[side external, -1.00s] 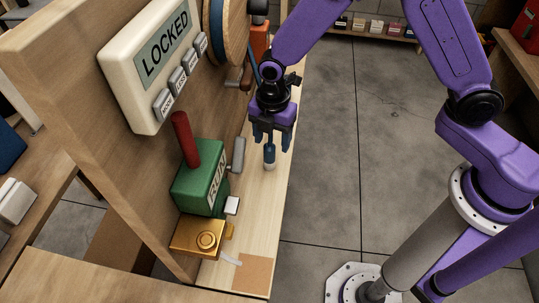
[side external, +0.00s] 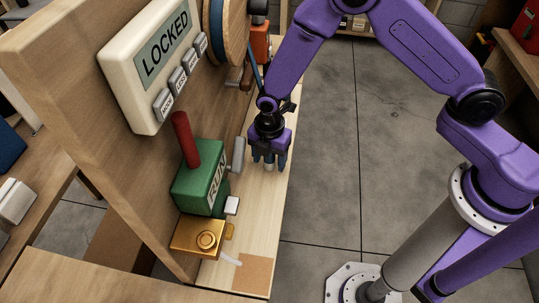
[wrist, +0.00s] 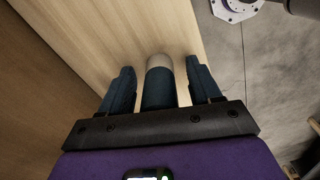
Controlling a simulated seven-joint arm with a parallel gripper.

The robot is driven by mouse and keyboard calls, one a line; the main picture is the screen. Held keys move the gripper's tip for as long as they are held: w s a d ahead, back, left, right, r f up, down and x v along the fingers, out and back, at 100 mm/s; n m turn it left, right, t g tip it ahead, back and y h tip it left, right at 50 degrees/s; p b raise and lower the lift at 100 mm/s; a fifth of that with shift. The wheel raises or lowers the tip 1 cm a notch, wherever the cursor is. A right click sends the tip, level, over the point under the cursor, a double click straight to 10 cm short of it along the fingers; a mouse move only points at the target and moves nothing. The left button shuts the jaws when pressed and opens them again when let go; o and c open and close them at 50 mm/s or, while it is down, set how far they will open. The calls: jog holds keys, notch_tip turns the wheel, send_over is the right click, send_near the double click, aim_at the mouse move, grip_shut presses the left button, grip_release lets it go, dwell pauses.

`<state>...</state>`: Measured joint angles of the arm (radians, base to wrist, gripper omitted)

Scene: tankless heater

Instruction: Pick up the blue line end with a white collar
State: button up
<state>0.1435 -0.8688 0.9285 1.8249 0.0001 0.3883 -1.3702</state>
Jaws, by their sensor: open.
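The blue line end (wrist: 159,92) stands out from under my gripper in the wrist view, with its white collar (wrist: 159,61) at the far end. In the side view only a small pale part of the collar (side external: 270,167) shows between the fingers. My gripper (side external: 270,163) is low over the wooden shelf, pointing down around the line end. In the wrist view my gripper (wrist: 161,84) has one blue finger on each side of the line end. A gap shows on both sides, so the fingers are open and apart from it.
The pale wooden shelf (side external: 251,220) is narrow. A vertical panel holds the LOCKED display (side external: 163,52), the green RUN box (side external: 201,185) with a red lever, and a grey handle (side external: 238,154) close left of my gripper. A brass fitting (side external: 203,238) sits nearer. Open floor lies right.

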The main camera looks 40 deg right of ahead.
grip_shut()
jog(key=shift+r, duration=0.1)
jog(key=shift+r, duration=0.45)
notch_tip(320, 180, up, 2)
jog(key=shift+w, duration=0.1)
jog(key=s+d+r, duration=0.6)
jog(key=s+r, duration=0.4)
jog(key=s, duration=0.2)
jog(key=shift+s+d, duration=0.2)
jog(key=shift+d, duration=0.2)
